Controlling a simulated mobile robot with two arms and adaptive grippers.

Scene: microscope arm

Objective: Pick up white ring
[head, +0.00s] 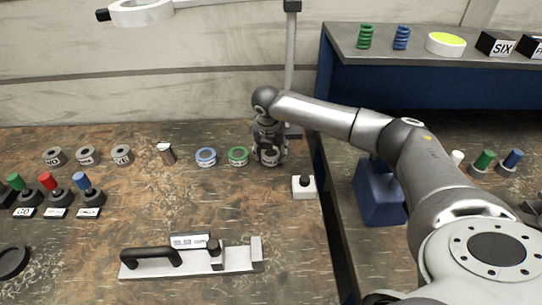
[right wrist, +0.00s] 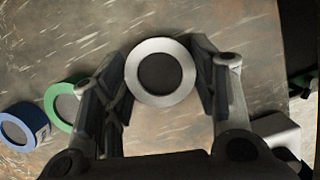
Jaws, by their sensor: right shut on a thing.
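The white ring (head: 270,158) is at the right end of a short row on the brown workbench, mostly covered by my right gripper (head: 268,150) in the head view. In the right wrist view the ring (right wrist: 161,73) is a pale grey-white band around a dark centre. It sits between the two dark fingers of my right gripper (right wrist: 162,80), which are shut on its left and right sides. I cannot tell whether the ring still touches the bench. My left gripper is not in view.
A green ring (head: 238,156) and a blue ring (head: 206,157) stand left of the white one. A white box with a black knob (head: 304,187) is close on the right. A handled metal device (head: 190,260) lies in front. A shelf (head: 385,50) rises at back right.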

